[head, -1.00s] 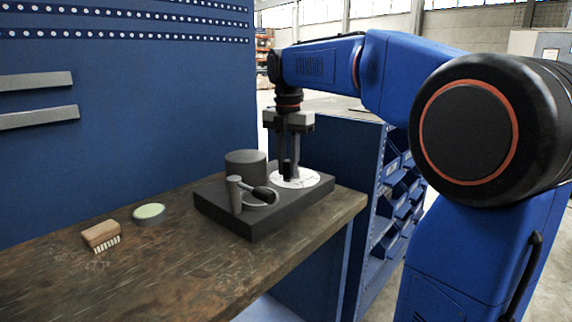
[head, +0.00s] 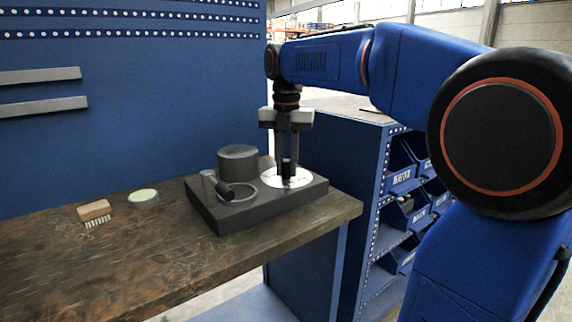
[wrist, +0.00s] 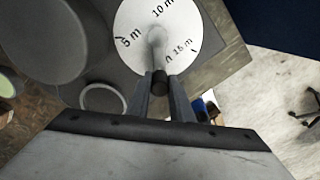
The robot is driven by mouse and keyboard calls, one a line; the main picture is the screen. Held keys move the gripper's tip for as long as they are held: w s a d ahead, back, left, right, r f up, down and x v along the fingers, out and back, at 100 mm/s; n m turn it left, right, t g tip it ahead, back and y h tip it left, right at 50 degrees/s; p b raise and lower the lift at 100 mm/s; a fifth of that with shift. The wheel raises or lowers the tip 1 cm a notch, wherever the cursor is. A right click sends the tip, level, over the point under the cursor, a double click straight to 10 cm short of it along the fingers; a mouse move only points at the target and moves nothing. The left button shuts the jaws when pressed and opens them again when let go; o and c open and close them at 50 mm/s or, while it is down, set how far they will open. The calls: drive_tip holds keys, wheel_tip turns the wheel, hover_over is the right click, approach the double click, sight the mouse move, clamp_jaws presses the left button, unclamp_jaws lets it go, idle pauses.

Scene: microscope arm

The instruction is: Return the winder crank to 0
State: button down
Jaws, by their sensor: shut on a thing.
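The winder crank has a black knob (wrist: 160,84) and a pale arm (wrist: 156,50) reaching to the middle of a white round dial (wrist: 133,22). The dial shows 5 m, 10 m and 15 m; a further character beside the arm is partly hidden, and I cannot read it. The knob sits at the 0-or-end side nearest my gripper, with the arm between 5 m and 15 m. My gripper (head: 287,168) points down and is shut on the knob. In the head view the dial (head: 272,180) lies flat on a dark base (head: 240,222), partly hidden by the fingers.
A dark cylinder (head: 238,160), a grey post (head: 208,187) with a black handle and a pale ring (head: 246,196) stand left of the dial. A brush (head: 95,211) and a round tin (head: 143,198) lie farther left. A bin cabinet (head: 400,200) stands right.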

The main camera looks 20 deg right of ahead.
drive_tip(key=shift+d+n, duration=0.2)
drive_tip(key=shift+n, duration=0.2)
drive_tip(key=c, duration=1.6)
unclamp_jaws()
drive_tip(key=shift+o, duration=0.2)
wheel_tip(320, 180, up, 18)
drive_tip(key=shift+f, duration=0.25)
drive_tip(key=shift+s, duration=0.1)
